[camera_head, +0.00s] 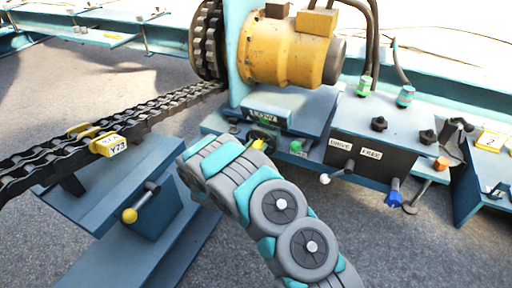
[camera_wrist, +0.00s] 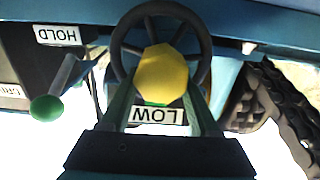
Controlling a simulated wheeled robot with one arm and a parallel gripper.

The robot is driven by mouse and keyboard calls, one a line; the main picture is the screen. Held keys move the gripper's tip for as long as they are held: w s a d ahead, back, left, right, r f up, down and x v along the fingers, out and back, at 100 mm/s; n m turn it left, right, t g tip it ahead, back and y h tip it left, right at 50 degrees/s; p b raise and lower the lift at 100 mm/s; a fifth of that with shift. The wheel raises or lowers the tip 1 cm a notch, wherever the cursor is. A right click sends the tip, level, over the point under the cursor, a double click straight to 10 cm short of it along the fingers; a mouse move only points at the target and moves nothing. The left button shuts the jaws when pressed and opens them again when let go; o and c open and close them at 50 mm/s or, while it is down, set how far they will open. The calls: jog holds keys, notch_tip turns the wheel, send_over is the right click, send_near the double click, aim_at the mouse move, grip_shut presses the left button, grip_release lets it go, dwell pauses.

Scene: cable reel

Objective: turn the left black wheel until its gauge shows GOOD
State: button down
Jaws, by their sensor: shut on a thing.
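The left black wheel (camera_head: 262,132) is on the front of the blue housing below the yellow motor. In the wrist view the black wheel (camera_wrist: 117,45) fills the top centre, with spokes and a yellow knob (camera_wrist: 162,75) in front of it. My gripper (camera_wrist: 160,85) is shut on this yellow knob, one finger on each side. In the head view my arm hides most of the gripper (camera_head: 258,146). The gauge plate (camera_wrist: 157,115) reads LOW, upside down in the wrist view; the plate also shows in the head view (camera_head: 263,115).
A green-knobbed lever (camera_wrist: 48,107) stands beside the wheel, near a HOLD label (camera_wrist: 58,35). DRIVE (camera_head: 340,144) and FREE (camera_head: 371,153) labels and a white-knobbed lever (camera_head: 326,178) are to the right. A heavy chain (camera_head: 150,110) runs on the left. The yellow motor (camera_head: 285,50) is above.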

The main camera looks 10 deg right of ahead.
jog(key=shift+m, duration=0.3)
jog(key=m+b, duration=0.3)
jog(key=shift+s+d+f+m, duration=0.15)
jog(key=shift+f+m, duration=0.15)
jog(key=m+b, duration=0.2)
jog(key=b, duration=0.1)
jog(key=shift+s+d+m, duration=0.1)
jog(key=shift+d+m, duration=0.05)
jog(key=shift+m, duration=0.25)
jog(key=shift+m+b, duration=0.5)
jog(key=shift+b, duration=0.3)
jog(key=shift+r, duration=0.15)
jog(key=shift+c, duration=0.7)
grip_release()
